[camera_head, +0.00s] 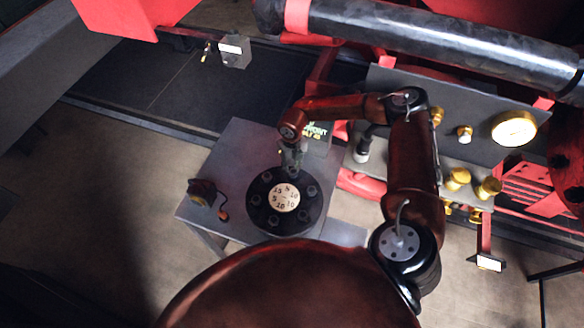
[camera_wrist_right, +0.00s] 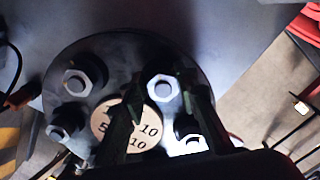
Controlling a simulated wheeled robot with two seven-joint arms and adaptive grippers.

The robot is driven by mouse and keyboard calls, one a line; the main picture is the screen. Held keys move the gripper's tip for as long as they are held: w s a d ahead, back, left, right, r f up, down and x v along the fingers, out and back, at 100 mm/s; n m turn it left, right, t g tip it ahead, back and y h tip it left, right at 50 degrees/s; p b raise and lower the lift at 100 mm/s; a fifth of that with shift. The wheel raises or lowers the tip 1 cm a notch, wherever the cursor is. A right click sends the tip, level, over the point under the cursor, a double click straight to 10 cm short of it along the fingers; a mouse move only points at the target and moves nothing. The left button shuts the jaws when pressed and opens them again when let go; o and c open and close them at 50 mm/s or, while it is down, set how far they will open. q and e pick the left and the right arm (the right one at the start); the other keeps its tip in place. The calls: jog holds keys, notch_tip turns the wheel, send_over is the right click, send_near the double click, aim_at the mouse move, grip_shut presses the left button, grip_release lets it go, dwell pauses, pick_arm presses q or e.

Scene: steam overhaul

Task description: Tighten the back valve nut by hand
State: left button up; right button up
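A dark round flange (camera_head: 254,217) with several hex nuts around a pale numbered dial (camera_head: 285,198) sits on a grey table. My right gripper (camera_head: 293,172) reaches down over its back edge and hides the back nut in the head view. In the right wrist view, the dark fingers of my right gripper (camera_wrist_right: 163,85) are apart, one on each side of a bright hex nut (camera_wrist_right: 162,88). I see gaps between fingers and nut; their relative height is unclear. Other nuts show at the left (camera_wrist_right: 78,82) and lower right (camera_wrist_right: 190,143). My left gripper is not in view.
A dark tool (camera_head: 202,191) with a cord lies on the left of the grey table (camera_head: 238,140). A panel with a brass gauge (camera_head: 514,128) and brass knobs is at the right. Floor is clear at left.

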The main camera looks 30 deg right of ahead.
jog(key=shift+s+r, duration=0.1)
jog(key=shift+s, duration=0.1)
jog(key=c, duration=0.6)
jog(key=shift+d+m+p, duration=0.2)
jog(key=shift+m+p, duration=0.15)
jog(key=shift+m, duration=2.05)
jog(key=shift+c, duration=0.3)
jog(key=shift+o, duration=0.2)
jog(key=m, duration=0.4)
jog(key=shift+s+d+m+p, duration=0.1)
jog(key=shift+d+m+p, duration=0.05)
jog(key=shift+m+p, duration=0.2)
jog(key=shift+m, duration=0.25)
jog(key=o, duration=1.1)
